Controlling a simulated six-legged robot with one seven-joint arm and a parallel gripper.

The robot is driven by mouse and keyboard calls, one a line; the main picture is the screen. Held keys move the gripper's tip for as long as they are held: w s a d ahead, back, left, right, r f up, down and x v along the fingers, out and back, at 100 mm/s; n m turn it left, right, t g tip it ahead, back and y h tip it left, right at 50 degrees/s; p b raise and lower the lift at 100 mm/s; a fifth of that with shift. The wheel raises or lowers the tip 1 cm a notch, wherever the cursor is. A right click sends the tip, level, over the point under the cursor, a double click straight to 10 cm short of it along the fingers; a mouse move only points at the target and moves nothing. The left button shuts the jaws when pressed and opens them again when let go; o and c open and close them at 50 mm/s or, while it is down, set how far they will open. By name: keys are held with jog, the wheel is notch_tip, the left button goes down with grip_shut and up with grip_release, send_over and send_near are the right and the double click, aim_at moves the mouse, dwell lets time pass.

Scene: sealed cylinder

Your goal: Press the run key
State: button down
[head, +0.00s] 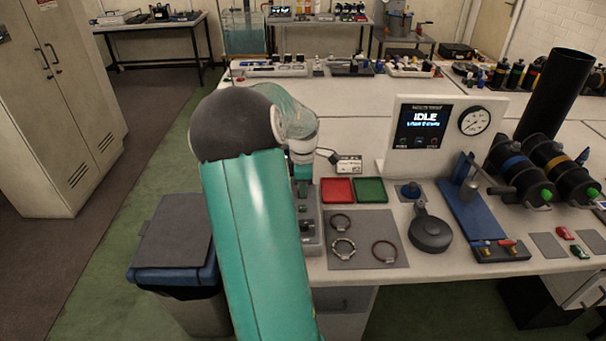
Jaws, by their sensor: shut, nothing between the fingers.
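My arm reaches forward over the near left end of the bench, and my gripper (303,188) points down, small and partly behind my own arm. It is shut with nothing in it. Just below it is a narrow grey key box (313,243) at the bench's left edge, with several small dark keys. The arm hides part of this box. I cannot tell which key is the run key, or whether the fingertips touch the box. A white display panel (394,167) behind shows "IDLE" on its screen (421,127), with a round gauge (474,120) beside it.
Right of the box lie a grey mat (367,258) with several rings, a red tray (337,190) and a green tray (370,190). A black round tool (430,233) and a blue stand (462,210) stand further right. A bin (178,245) is left of the bench.

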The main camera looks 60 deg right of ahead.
aim_at(303, 207)
notch_tip(303, 207, down, 5)
dwell(0.4)
jog(key=shift+f, duration=0.1)
